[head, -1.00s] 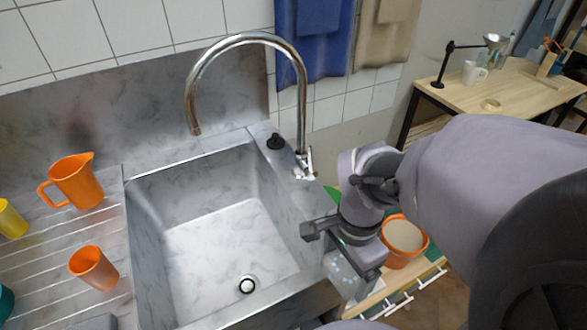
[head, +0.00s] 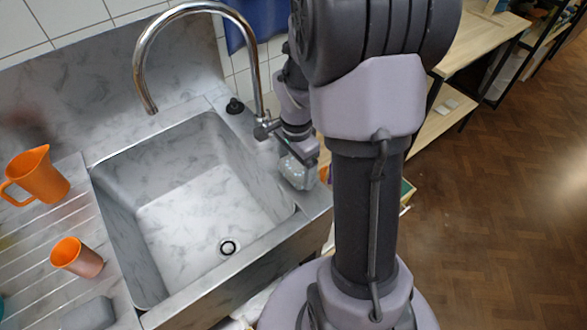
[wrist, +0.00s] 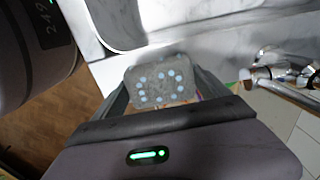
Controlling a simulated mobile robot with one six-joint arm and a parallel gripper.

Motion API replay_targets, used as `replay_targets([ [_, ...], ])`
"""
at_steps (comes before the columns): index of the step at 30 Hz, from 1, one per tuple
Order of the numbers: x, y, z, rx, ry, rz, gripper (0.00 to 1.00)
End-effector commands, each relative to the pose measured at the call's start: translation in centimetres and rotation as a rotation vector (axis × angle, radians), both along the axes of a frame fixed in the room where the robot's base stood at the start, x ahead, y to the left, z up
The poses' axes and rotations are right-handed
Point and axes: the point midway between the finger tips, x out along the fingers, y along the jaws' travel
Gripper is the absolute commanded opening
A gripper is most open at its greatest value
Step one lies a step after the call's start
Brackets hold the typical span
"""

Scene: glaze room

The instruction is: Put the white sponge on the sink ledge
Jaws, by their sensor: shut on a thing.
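My gripper (head: 300,158) is shut on the white sponge (head: 295,174), a pale block with light dots. In the wrist view the sponge (wrist: 160,85) looks grey and sits between the two fingers. The sink ledge (head: 316,203) is the marbled grey strip to the right of the basin. In the head view the sponge appears over this ledge, just in front of the tap's base. I cannot tell whether it touches the ledge. My arm covers the area behind and to the right of it.
The chrome tap (head: 262,125) stands close to my gripper, with a black knob (head: 235,106) beside it. The sink basin (head: 190,200) is empty. On the drainboard are an orange jug (head: 38,176), an orange cup (head: 76,257) and a grey block (head: 90,315).

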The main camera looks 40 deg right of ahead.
Motion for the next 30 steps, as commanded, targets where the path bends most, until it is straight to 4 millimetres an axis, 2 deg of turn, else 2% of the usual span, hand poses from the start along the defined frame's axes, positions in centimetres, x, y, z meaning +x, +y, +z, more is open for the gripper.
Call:
replay_targets([
  [1, 0.0, 0.0, -1.7, 0.000, 0.001, 0.001, 0.53],
  [2, 0.0, 0.0, -2.0, 0.000, 0.001, 0.000, 0.53],
  [8, 0.0, 0.0, -1.6, -0.001, -0.001, 0.000, 0.53],
  [12, 0.0, 0.0, -2.1, -0.001, -0.001, 0.000, 0.53],
  [13, 0.0, 0.0, -2.0, -0.001, -0.001, 0.000, 0.89],
  [14, 0.0, 0.0, -2.0, -0.001, -0.001, 0.000, 0.95],
  [15, 0.0, 0.0, -1.9, -0.001, -0.001, 0.000, 1.00],
  [21, 0.0, 0.0, -1.8, -0.001, -0.001, 0.000, 1.00],
  [25, 0.1, 0.0, 0.1, -0.002, -0.004, 0.001, 1.00],
  [30, 0.1, 0.0, 5.3, -0.003, -0.005, 0.000, 1.00],
])
